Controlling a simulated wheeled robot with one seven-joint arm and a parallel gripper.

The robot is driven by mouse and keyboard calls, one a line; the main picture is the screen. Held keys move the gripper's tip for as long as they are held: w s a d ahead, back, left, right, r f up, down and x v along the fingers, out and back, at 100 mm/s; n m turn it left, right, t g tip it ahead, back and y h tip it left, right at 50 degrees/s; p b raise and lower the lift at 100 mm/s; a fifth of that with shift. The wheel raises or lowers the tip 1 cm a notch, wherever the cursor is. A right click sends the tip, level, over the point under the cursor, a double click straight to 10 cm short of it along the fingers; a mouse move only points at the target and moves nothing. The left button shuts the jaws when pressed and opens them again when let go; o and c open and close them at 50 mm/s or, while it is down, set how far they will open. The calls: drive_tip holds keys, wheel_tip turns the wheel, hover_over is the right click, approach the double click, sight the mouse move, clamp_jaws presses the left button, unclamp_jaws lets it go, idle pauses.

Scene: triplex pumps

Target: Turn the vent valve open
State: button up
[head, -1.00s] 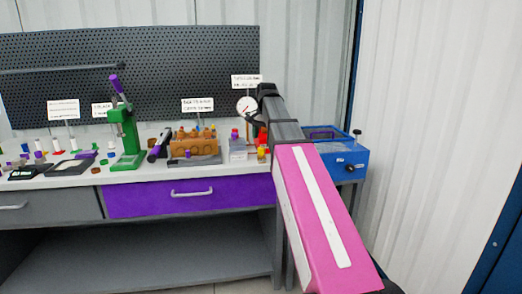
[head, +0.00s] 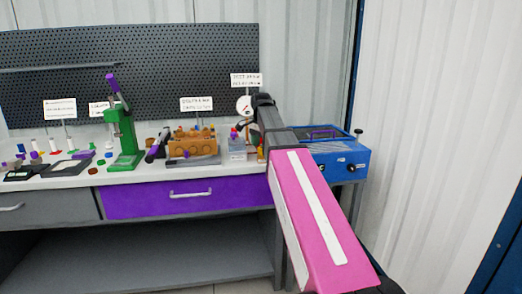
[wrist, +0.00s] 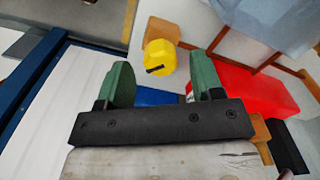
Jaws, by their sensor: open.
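A yellow round knob (wrist: 160,58) with a dark bar across its face shows in the wrist view. It may be the vent valve; no label on it can be read. My gripper (wrist: 162,66) is open, with its two green fingers apart. In the picture the knob lies between and slightly beyond the fingertips, and neither finger visibly touches it. In the head view, my arm covers most of the bench's right end, and the gripper cannot be made out clearly there.
A red block (wrist: 255,92) is close to the right finger. In the head view, a blue box (head: 338,160) with black knobs stands right of my arm. A white round gauge (head: 244,104) and brown pump block (head: 192,148) are to its left. The purple drawer (head: 185,197) is below.

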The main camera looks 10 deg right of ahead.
drive_tip(key=shift+f, duration=1.25)
drive_tip(key=c, duration=0.9)
drive_tip(key=shift+n, duration=0.5)
drive_tip(key=n, duration=0.3)
drive_tip(key=shift+n, duration=2.5)
drive_tip(key=o, duration=0.9)
